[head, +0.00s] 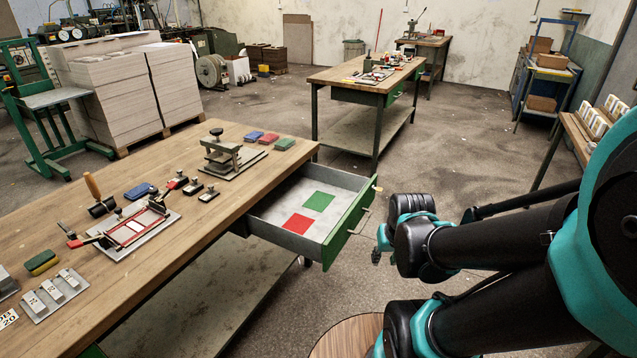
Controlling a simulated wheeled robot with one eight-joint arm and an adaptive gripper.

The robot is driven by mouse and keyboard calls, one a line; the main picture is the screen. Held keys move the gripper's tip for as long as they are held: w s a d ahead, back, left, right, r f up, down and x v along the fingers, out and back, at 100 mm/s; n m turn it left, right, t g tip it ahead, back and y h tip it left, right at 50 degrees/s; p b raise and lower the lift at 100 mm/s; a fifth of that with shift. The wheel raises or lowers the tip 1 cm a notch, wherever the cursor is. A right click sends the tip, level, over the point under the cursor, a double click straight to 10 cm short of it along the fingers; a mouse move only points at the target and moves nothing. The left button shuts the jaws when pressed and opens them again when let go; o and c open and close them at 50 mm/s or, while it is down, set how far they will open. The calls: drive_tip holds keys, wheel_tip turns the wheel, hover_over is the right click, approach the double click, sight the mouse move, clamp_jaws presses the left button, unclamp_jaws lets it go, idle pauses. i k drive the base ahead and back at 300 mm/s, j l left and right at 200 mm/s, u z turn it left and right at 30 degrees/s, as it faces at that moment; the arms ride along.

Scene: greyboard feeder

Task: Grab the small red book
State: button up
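A small red book (268,138) lies flat on the wooden workbench (190,238), near its far right corner. It sits between a small blue book (254,136) and a small green one (284,144). An open drawer (345,247) sticks out of the bench; a flat red patch (298,223) and a flat green patch (318,201) lie on its floor. My gripper (378,247) seems to be the small dark end of my arm just right of the drawer front, apart from the books. Its fingers are mostly hidden, so their opening is unclear.
A small press (222,155) stands left of the books. A red-handled jig (130,228) and other tools cover the bench's left part. A round wooden stool top (345,338) is low in front. A second bench (345,78) stands behind, with open floor to its right.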

sight(268, 139)
drive_tip(key=i+l+z, duration=0.5)
drive_tip(key=i, duration=0.2)
drive_tip(key=i+z, duration=0.25)
drive_tip(key=i, duration=0.6)
drive_tip(key=i+l+u, duration=0.1)
drive_tip(key=i, duration=0.5)
drive_tip(key=i+l, duration=0.15)
drive_tip(key=i, duration=0.45)
drive_tip(key=i+j+u, duration=0.1)
drive_tip(key=i+u, duration=0.8)
drive_tip(key=i+l+u, duration=0.4)
drive_tip(key=i+j, duration=0.05)
drive_tip(key=j, duration=0.05)
